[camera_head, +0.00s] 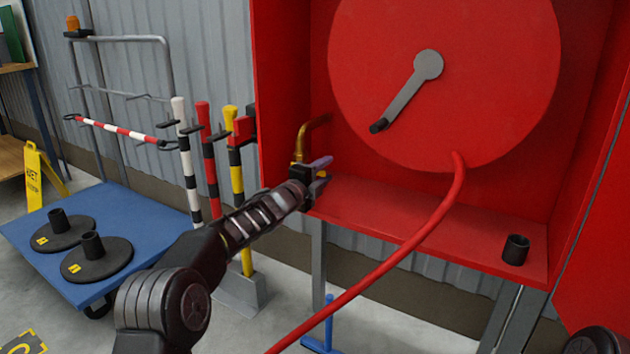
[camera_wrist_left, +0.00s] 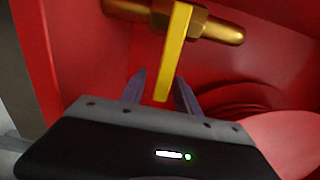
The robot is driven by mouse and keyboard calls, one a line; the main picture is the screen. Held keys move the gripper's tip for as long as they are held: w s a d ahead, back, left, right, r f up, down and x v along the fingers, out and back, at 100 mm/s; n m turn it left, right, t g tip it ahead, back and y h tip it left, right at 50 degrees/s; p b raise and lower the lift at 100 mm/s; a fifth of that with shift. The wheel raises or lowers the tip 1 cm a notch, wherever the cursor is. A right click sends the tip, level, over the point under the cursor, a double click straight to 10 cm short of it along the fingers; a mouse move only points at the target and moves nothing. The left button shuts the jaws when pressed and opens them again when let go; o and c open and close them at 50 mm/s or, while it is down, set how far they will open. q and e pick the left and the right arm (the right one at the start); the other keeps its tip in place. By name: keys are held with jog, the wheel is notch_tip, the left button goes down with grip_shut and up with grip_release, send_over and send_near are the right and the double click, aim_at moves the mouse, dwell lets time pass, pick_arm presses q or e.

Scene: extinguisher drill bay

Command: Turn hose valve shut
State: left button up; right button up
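The hose valve shows in the left wrist view as a brass body (camera_wrist_left: 212,25) with a flat yellow lever (camera_wrist_left: 174,50). The lever runs from the brass body towards my left gripper (camera_wrist_left: 160,82), its free end between the two purple fingers. The fingers are spread, with a visible gap on each side of the lever. In the head view my left gripper (camera_head: 321,171) is at the cabinet's lower left, just below the bent brass pipe (camera_head: 304,138). The lever is hard to make out there. My right gripper is not in view.
The red cabinet (camera_head: 390,210) holds a large hose reel (camera_head: 490,80) with a grey crank. A red hose (camera_head: 430,222) hangs down across the front. A dark cup (camera_head: 516,250) stands on the cabinet floor. Striped posts (camera_head: 209,160) and a blue cart (camera_head: 140,215) stand left.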

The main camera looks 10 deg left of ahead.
aim_at(320, 175)
pick_arm(q)
jog(key=shift+v, duration=3.2)
jog(key=shift+f, duration=0.1)
